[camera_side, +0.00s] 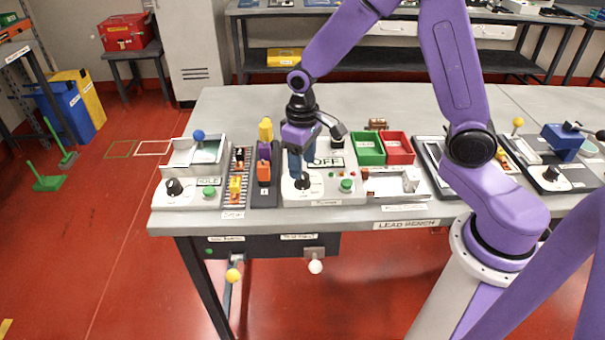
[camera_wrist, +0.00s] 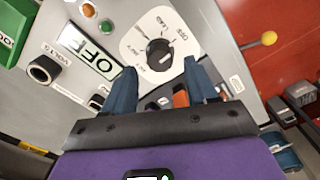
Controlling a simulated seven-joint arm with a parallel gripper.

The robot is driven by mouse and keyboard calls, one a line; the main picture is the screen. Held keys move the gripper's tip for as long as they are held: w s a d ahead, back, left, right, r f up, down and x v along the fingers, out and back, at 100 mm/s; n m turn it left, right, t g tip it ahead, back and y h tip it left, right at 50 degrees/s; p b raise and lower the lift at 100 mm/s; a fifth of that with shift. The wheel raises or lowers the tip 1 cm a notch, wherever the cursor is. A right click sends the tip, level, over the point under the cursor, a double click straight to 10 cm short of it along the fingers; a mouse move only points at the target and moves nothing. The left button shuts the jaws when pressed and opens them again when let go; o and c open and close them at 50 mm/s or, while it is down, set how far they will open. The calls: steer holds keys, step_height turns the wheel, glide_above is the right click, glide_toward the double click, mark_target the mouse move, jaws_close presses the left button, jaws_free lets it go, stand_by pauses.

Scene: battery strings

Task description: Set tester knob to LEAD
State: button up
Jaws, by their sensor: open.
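The tester (camera_side: 325,197) is a pale box on the bench with a display (camera_side: 328,161) reading OFF. The knob also shows in the side view (camera_side: 303,184), partly behind my fingers. My gripper (camera_wrist: 160,67) is open, its blue fingers pointing down at the dial. The knob lies just beyond the fingertips, roughly between them in the picture. I cannot tell whether either finger touches it. The display (camera_wrist: 90,47) shows beside the dial in the wrist view.
A green button (camera_side: 346,185) is on the tester right of the knob. Green (camera_side: 369,160) and red (camera_side: 399,157) bins stand behind right.

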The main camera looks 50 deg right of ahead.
steer(key=shift+f, duration=1.75)
steer(key=c, duration=0.9)
steer(key=n, duration=0.4)
steer(key=shift+n, duration=0.9)
steer(key=shift+n, duration=1.6)
